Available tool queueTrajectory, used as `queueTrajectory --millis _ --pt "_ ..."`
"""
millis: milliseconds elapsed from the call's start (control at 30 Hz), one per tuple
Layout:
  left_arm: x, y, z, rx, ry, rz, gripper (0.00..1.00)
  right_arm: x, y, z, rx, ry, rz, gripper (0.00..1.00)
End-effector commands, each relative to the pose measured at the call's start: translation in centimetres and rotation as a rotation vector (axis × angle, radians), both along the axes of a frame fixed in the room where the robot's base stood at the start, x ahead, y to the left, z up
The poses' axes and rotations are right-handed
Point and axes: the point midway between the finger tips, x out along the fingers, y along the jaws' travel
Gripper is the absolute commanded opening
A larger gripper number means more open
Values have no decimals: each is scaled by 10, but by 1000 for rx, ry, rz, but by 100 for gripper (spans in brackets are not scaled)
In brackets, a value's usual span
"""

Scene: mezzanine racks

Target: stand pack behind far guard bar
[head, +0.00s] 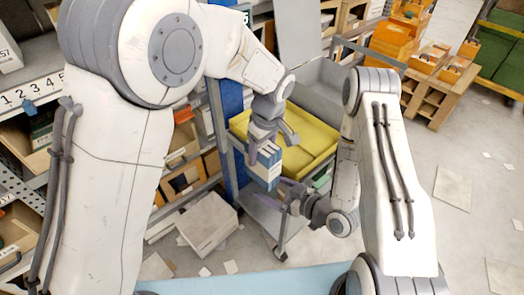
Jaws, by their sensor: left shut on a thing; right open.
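A blue and white pack (264,168) hangs upright in my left gripper (266,148), in front of the yellow tray (318,122) on a grey cart. The gripper is shut on its upper part and partly covers it. My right gripper (287,190) is just below and to the right of the pack, open; I see nothing between its fingers. Whether it touches the pack I cannot tell. I cannot make out the far guard bar clearly.
The grey cart (262,213) has a lower shelf and castors. A blue post (229,130) stands at its left. A numbered rack (35,95) with bins is at the left. A pale box (207,224) lies on the floor. The floor at the right is mostly clear, with scattered sheets.

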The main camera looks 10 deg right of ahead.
Motion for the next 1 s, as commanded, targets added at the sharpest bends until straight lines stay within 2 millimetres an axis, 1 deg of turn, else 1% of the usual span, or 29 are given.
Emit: queueTrajectory --millis 33,100,200,267,367,433,500,567,667,733,800,867,900,967,1000 --pt "0 0 1 0 -1 0 0 1 -7 -10 -54 53 2 97" --pt "0 0 1 0 -1 0 0 4 -15 -19 -141 125 -1 97" --pt "0 0 1 0 -1 0 0 13 -30 -22 -271 222 -38 97" --pt "0 0 1 0 -1 0 0 18 -41 -20 -343 286 -79 97" --pt "0 0 1 0 -1 0 0 19 -60 -8 -441 408 -176 97" --pt "0 0 1 0 -1 0 0 15 -71 5 -484 502 -259 97" --pt "0 0 1 0 -1 0 0 6 -78 21 -503 601 -345 97" --pt "0 0 1 0 -1 0 0 -6 -80 36 -502 690 -416 97" --pt "0 0 1 0 -1 0 0 -34 -71 65 -467 842 -512 97" --pt "0 0 1 0 -1 0 0 -58 -53 87 -453 927 -522 97" --pt "0 0 1 0 -1 0 0 -81 -31 108 -475 962 -464 97" --pt "0 0 1 0 -1 0 0 -100 -12 125 -516 964 -384 97" --pt "0 0 1 0 -1 0 0 -113 -1 135 -546 957 -327 97" --pt "0 0 1 0 -1 0 0 -133 12 149 -591 944 -245 97" --pt "0 0 1 0 -1 0 0 -146 18 157 -619 939 -196 97"
